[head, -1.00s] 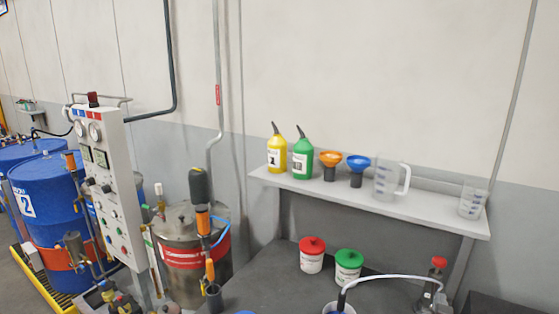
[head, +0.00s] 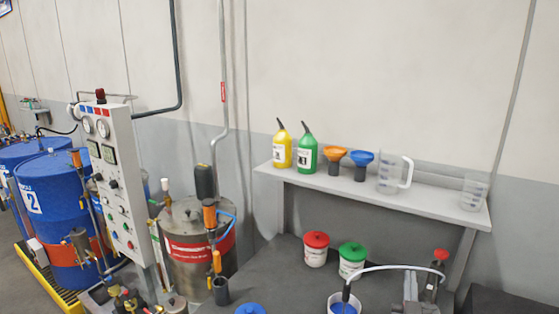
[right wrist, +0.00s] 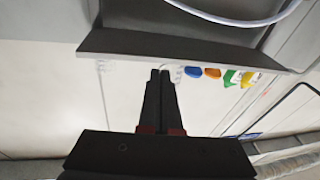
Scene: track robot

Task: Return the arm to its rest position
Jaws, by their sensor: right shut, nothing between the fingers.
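My right gripper (right wrist: 160,76) shows in the right wrist view, its two dark fingers closed together with nothing between them. That view is turned over, with the shelf bottles and funnels hanging upside down to the right of the fingertips. In the head view, a grey part at the lower right, beside the red-capped fitting (head: 440,256), looks like the right gripper, but it is small and cut off by the frame edge. The rest of the right arm is hidden there. My left gripper is in neither view.
A wall shelf (head: 440,204) holds a yellow bottle (head: 282,148), a green bottle (head: 307,152), funnels and clear jugs. Red-lidded (head: 316,252) and green-lidded (head: 351,262) tubs stand on the dark bench (head: 275,275). A steel tank (head: 190,262), control panel (head: 112,185) and blue drums (head: 52,190) stand left.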

